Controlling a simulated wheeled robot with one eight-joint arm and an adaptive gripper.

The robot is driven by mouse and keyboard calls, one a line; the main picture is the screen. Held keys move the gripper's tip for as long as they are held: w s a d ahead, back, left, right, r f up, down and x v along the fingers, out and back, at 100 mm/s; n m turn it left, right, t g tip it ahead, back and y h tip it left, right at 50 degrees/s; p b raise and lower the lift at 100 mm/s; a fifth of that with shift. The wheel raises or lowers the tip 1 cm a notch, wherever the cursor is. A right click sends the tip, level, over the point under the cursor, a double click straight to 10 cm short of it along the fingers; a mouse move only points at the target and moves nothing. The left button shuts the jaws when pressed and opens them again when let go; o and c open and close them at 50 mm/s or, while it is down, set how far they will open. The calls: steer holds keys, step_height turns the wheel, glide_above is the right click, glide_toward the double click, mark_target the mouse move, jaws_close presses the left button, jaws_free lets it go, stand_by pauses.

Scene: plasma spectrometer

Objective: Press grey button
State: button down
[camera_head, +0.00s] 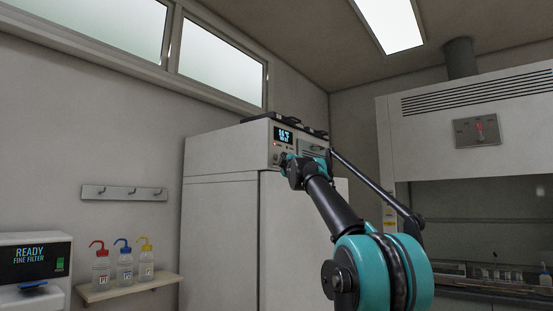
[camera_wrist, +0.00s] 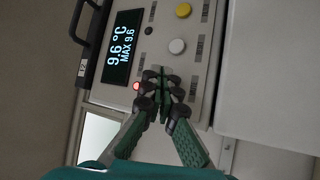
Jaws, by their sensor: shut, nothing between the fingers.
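The control panel (camera_wrist: 200,90) with a lit display (camera_wrist: 124,48) reading 9.6 °C, MAX 9.6 fills much of the wrist view. A pale grey-white round button (camera_wrist: 177,46) and a yellow round button (camera_wrist: 183,10) sit on it. I cannot tell if another button is hidden behind my fingers. My gripper (camera_wrist: 163,78) is shut and empty, in front of the panel just below the pale button in the picture. Contact cannot be told. In the head view my gripper (camera_head: 284,160) is at the panel (camera_head: 282,147) on top of the white cabinet (camera_head: 222,230).
A red light (camera_wrist: 137,86) and a small dark knob (camera_wrist: 149,31) are near my fingers. A dark handle (camera_wrist: 88,22) juts out beside the display. A shelf (camera_head: 130,288) with several wash bottles is at left; a fume hood (camera_head: 470,110) is at right.

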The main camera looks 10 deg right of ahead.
steer(key=shift+s+d, duration=1.75)
steer(key=s+d+f+m+g+h, duration=0.1)
steer(key=s+f+m+g, duration=0.2)
steer(key=f, duration=1.2)
steer(key=s+d+f+m+g+h, duration=0.1)
steer(key=s+f+m+g, duration=0.15)
steer(key=f, duration=1.15)
steer(key=s+f+m+g+h, duration=0.15)
steer(key=f+m+g, duration=0.25)
steer(key=f, duration=1.1)
steer(key=s+a+f+m+g, duration=0.1)
steer(key=s+f+m+g, duration=0.1)
steer(key=s+f, duration=1)
steer(key=s+a+f+m+g+y, duration=0.1)
steer(key=s+f+g, duration=0.3)
steer(key=s+f, duration=0.9)
steer(key=s+a+f+m+g, duration=0.1)
steer(key=s+f+m+g, duration=0.2)
steer(key=s+f, duration=0.9)
steer(key=shift+s+a+f, duration=0.15)
steer(key=shift+a+f, duration=0.25)
steer(key=shift+f, duration=0.25)
steer(key=shift+y, duration=0.25)
